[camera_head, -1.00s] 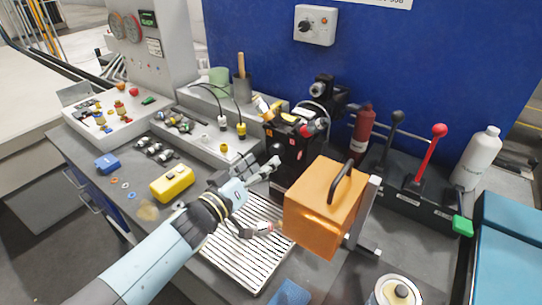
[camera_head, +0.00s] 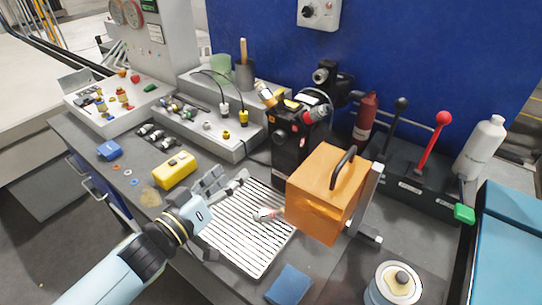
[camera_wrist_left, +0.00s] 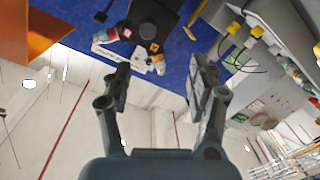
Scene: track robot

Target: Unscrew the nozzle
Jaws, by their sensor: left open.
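I cannot tell which fitting is the nozzle. My left gripper (camera_head: 228,213) is open and empty above the tray's left part, apart from the block. In the left wrist view, the open fingers (camera_wrist_left: 163,72) point toward the black block (camera_wrist_left: 152,28), with clear space between them. My right gripper is not in view.
An orange box (camera_head: 325,190) with a black handle stands right of the block. A yellow case (camera_head: 174,170) is left of my gripper. A blue block (camera_head: 288,285) and a round can (camera_head: 395,285) are at the front. Levers (camera_head: 432,145) stand at right.

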